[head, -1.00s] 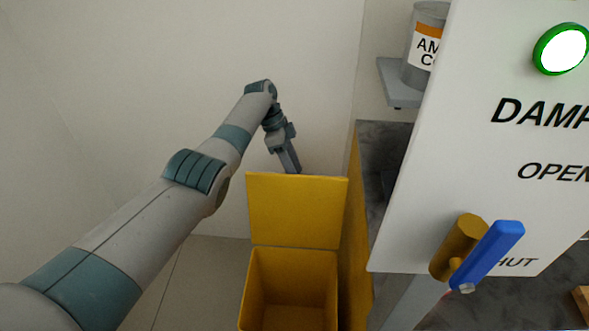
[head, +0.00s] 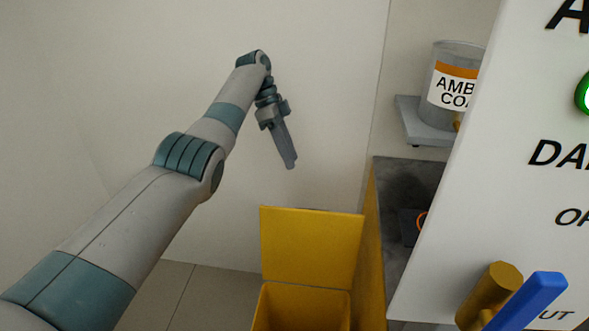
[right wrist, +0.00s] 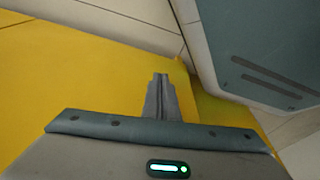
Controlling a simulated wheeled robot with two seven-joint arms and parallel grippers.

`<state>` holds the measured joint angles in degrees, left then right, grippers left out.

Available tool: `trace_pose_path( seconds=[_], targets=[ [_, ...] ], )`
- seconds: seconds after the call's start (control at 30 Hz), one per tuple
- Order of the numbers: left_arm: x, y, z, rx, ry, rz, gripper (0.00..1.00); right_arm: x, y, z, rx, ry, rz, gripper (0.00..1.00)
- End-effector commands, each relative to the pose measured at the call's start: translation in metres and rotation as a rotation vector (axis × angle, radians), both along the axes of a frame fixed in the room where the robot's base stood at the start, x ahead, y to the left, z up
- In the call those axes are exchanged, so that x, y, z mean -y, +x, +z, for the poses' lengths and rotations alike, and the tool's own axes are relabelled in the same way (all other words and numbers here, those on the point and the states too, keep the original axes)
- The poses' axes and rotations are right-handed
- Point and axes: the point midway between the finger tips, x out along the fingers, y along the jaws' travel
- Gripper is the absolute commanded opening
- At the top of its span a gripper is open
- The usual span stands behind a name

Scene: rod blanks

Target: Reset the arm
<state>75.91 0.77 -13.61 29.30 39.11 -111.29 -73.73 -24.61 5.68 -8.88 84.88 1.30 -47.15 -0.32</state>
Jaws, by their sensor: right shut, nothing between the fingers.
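In the head view my left arm reaches in from the left. Its gripper (head: 292,164) hangs in the air, pointing down, above the raised yellow lid and in front of the pale wall. Its fingers show as one narrow wedge, so I cannot tell whether they are open or shut. I see nothing hanging from them. My right gripper (right wrist: 161,78) shows in the right wrist view, its fingers together and empty, with yellow surfaces beyond it. It does not show in the head view.
A yellow bin (head: 257,314) with its lid (head: 312,248) raised stands low in the middle. The left wall area is clear.

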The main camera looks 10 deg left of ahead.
Motion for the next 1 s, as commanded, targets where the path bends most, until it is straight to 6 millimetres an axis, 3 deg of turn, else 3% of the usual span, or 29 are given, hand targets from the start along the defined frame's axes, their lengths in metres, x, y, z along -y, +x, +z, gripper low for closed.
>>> trace_pose_path(
  seconds=[0.63, 1.0],
  targets=[
    [-0.004, 0.001, 0.014, -0.001, 0.000, 0.000, 0.31, -0.001, 0.007, 0.006, 0.014, 0.001, 0.000, 0.00],
    [-0.004, 0.001, 0.063, -0.001, 0.000, 0.000, 0.31, -0.016, 0.002, 0.005, 0.122, 0.030, 0.019, 0.00]
  ],
)
